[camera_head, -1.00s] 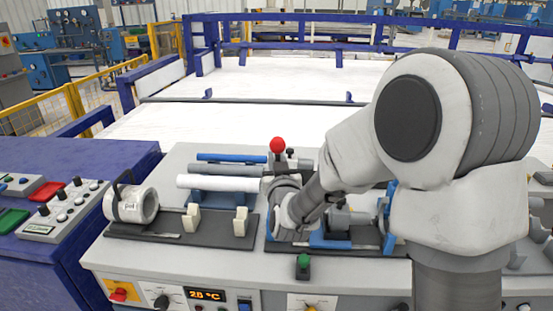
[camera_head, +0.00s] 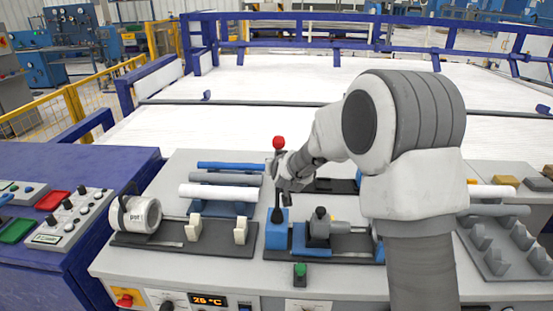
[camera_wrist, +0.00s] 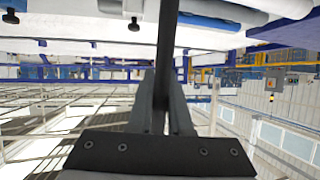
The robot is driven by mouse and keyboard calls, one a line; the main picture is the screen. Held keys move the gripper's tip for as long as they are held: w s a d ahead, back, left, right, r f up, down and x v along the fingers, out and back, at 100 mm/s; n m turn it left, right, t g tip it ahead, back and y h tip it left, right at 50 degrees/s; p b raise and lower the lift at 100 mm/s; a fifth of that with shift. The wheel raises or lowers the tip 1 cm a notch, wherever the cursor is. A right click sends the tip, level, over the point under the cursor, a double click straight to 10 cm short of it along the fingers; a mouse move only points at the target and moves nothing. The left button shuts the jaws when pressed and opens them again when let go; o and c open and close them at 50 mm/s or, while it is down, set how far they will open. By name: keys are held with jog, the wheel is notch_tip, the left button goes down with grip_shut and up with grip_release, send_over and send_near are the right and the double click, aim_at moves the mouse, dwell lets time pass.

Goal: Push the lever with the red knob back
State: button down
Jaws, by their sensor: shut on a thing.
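The lever is a dark rod with a red knob (camera_head: 278,142) on top and a dark foot (camera_head: 277,214) at a blue block (camera_head: 277,235), left of the middle of the bench. It looks near upright in the head view. My gripper (camera_head: 281,180) is at the lever's upper part, below the red knob, and partly hides the rod. In the wrist view the dark rod (camera_wrist: 167,45) runs between the two fingers of my gripper (camera_wrist: 165,90), which are shut on it. The red knob does not show in the wrist view.
A grey clamp (camera_head: 319,228) is just right of the lever. A green button (camera_head: 300,270) is in front.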

jog(key=c, duration=0.8)
grip_release()
jog(key=shift+w+f, duration=0.1)
jog(key=shift+w, duration=0.1)
jog(key=shift+c, duration=0.2)
jog(key=shift+s, duration=0.15)
jog(key=v, duration=1.7)
jog(key=shift+d, duration=0.1)
jog(key=s+d+r+g, duration=0.1)
jog(key=s+d, duration=0.3)
jog(key=s, duration=0.5)
jog(key=s+d+r+m+g+h, duration=0.1)
jog(key=s+d+g, duration=0.2)
jog(key=s, duration=0.6)
jog(key=s+d+r+g+h+p, duration=0.1)
jog(key=s+d+r+g, duration=0.1)
jog(key=s+d, duration=0.5)
jog(key=s+g, duration=0.1)
jog(key=s, duration=0.1)
jog(key=shift+s, duration=0.25)
